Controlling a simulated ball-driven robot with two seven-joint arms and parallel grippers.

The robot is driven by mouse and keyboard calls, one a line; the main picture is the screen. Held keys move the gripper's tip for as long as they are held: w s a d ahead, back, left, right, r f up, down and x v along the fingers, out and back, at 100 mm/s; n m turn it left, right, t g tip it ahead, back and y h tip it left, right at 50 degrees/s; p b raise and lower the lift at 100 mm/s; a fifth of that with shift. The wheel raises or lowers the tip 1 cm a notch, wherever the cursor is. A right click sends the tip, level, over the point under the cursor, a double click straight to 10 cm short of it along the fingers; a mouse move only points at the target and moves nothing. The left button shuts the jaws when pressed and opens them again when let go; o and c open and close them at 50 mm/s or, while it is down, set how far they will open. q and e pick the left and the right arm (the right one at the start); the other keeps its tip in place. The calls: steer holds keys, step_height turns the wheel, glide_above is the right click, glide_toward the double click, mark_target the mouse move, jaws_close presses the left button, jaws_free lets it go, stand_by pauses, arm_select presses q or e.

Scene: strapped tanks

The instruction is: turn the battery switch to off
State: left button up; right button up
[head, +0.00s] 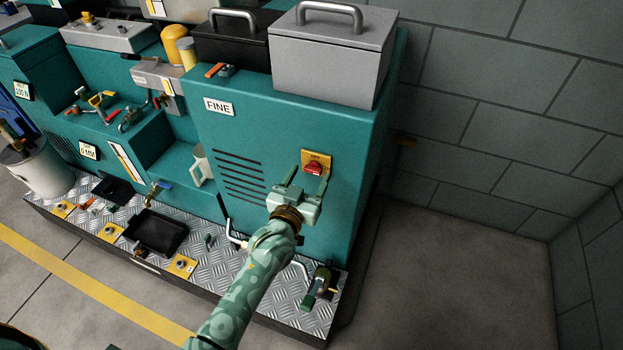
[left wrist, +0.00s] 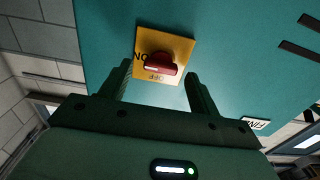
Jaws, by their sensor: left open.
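The battery switch is a red knob (head: 313,169) on a yellow plate (head: 317,157) on the teal cabinet's front, right of the FINE label. In the left wrist view the red knob (left wrist: 157,65) sits on the yellow plate (left wrist: 180,45), which reads ON and OFF and appears upside down. My left gripper (head: 304,185) is open in front of the switch. In the left wrist view its two fingers (left wrist: 162,86) stand apart on either side of the knob, with nothing visible between them touching it. My right gripper is not in view.
The teal cabinet (head: 265,115) carries a grey box (head: 330,55) and a black box (head: 232,42) on top. The diamond-plate step (head: 200,258) below holds a black tray (head: 156,232) and several small fittings. Floor right of the cabinet is clear up to the block wall (head: 480,130).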

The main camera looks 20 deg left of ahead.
arm_select(q)
steer(key=shift+w, duration=0.5)
steer(key=shift+c, duration=0.3)
steer(key=c, duration=0.9)
